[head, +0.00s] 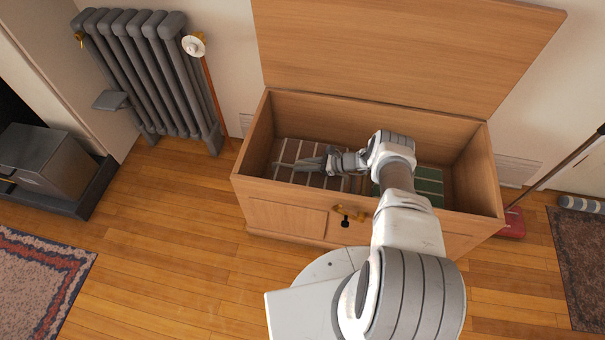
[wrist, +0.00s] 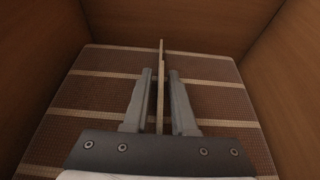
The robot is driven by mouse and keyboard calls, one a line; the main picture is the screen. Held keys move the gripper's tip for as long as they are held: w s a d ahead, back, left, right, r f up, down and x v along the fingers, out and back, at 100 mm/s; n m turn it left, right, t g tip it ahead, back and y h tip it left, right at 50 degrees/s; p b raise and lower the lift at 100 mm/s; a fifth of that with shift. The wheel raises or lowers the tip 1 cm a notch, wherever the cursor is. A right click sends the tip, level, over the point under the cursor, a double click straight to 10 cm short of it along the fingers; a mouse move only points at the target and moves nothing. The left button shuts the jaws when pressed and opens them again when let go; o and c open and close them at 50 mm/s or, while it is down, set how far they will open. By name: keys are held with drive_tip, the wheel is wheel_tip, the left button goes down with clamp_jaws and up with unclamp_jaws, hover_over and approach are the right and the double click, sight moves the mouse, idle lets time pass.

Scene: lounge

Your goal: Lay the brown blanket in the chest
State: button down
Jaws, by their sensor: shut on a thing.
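The wooden chest (head: 285,193) stands against the wall with its lid (head: 410,45) raised. The brown blanket (head: 290,150), with pale stripes, is flat inside the left part of the chest. In the wrist view the blanket (wrist: 100,91) spreads below my gripper, between the wooden walls. My gripper (head: 300,163) is inside the chest, low over the blanket. In the wrist view my gripper (wrist: 160,80) is shut on a thin upright pale strip that looks like part of the blanket. My arm hides part of the chest's inside.
A green striped cloth (head: 430,185) lies in the right part of the chest. A grey radiator (head: 150,75) and a pole-like object (head: 212,95) stand left of the chest. A red-footed object (head: 513,225) stands at its right. The wooden floor at front left (head: 180,240) is clear.

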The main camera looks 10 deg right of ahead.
wheel_tip(320, 180, down, 4)
drive_tip(key=shift+r+b, duration=0.2)
drive_tip(key=shift+b, duration=0.85)
drive_tip(key=c, duration=0.7)
unclamp_jaws()
